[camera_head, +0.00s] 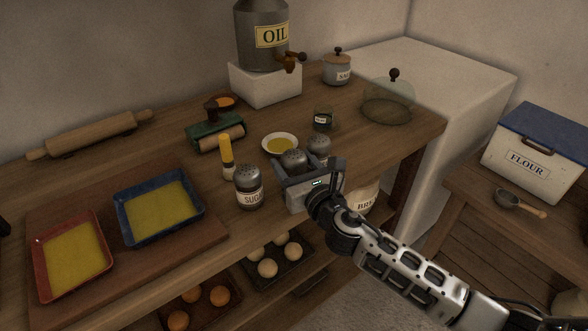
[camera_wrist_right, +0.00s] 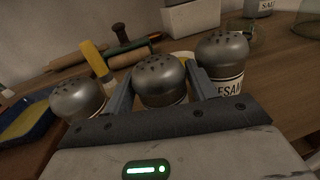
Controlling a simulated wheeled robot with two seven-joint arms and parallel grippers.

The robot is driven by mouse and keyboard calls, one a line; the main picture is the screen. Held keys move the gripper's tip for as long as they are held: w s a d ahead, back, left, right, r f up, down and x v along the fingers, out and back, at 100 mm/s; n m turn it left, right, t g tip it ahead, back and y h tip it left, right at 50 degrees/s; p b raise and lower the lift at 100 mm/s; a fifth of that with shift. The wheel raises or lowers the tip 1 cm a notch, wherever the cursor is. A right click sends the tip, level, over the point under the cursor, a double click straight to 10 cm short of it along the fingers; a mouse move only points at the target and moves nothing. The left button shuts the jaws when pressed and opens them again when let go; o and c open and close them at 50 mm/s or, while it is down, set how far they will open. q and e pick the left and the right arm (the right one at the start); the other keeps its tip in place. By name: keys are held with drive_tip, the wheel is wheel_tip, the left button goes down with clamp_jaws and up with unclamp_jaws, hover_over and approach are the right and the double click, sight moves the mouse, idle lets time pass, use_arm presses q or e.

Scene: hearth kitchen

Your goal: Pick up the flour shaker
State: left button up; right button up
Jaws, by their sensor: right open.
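Three shakers with domed, perforated grey metal lids stand in a row near the table's front edge. The left one (camera_head: 249,186) is labelled SUGAR, and it shows at the left in the right wrist view (camera_wrist_right: 76,100). The right one (camera_wrist_right: 223,48) has a label starting SESA. The middle shaker (camera_head: 292,160) has its label hidden by my gripper, so I cannot read whether it says flour. My right gripper (camera_head: 306,170) is open, with its fingers on either side of the middle shaker (camera_wrist_right: 160,78). My left gripper is not in view.
A yellow-handled brush (camera_head: 226,155) and a small dish of oil (camera_head: 280,145) stand close behind the shakers. Blue (camera_head: 203,222) and red (camera_head: 42,297) trays lie at the left. A FLOUR bin (camera_head: 527,163) and a scoop (camera_head: 513,201) sit on the right-hand table.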

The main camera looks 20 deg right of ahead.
drive_tip(key=c, duration=0.7)
drive_tip(key=shift+r, duration=0.1)
